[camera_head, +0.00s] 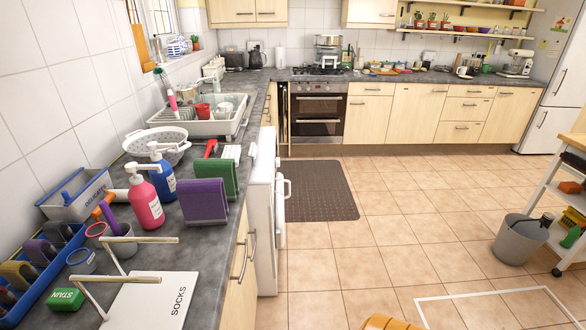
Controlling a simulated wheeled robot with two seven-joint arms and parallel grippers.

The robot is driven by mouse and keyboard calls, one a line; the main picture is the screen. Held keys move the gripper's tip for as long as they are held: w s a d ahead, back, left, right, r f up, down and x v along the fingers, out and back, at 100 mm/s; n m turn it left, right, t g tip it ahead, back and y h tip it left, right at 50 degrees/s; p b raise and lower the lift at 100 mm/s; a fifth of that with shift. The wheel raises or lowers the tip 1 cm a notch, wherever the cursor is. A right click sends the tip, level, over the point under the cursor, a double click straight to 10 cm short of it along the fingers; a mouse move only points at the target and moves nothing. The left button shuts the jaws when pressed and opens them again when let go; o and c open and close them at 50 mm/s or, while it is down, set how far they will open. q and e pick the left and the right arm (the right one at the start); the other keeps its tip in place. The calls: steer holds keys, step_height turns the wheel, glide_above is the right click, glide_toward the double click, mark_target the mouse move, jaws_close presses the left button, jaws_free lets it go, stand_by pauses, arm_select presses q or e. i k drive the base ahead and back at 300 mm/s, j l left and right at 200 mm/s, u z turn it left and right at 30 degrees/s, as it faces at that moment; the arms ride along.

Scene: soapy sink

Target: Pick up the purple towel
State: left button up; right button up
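The purple towel (203,201) hangs folded near the front edge of the grey counter, left of centre in the head view. It is upright, and its broad face is toward me. A green towel (215,175) hangs close behind it and is partly covered by it. Neither of my grippers is in view, so nothing is seen touching the purple towel.
A pink bottle (147,207) and a blue bottle (161,179) stand left of the towels. Nearer me are two light bars (145,240) and a white SOCKS board (160,300). A blue tray (50,262) lies at far left. The tiled floor (390,240) is largely clear.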

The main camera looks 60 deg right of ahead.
mark_target(203, 201)
steer(key=z, duration=1.05)
steer(key=i+l, duration=0.15)
steer(key=l, duration=0.15)
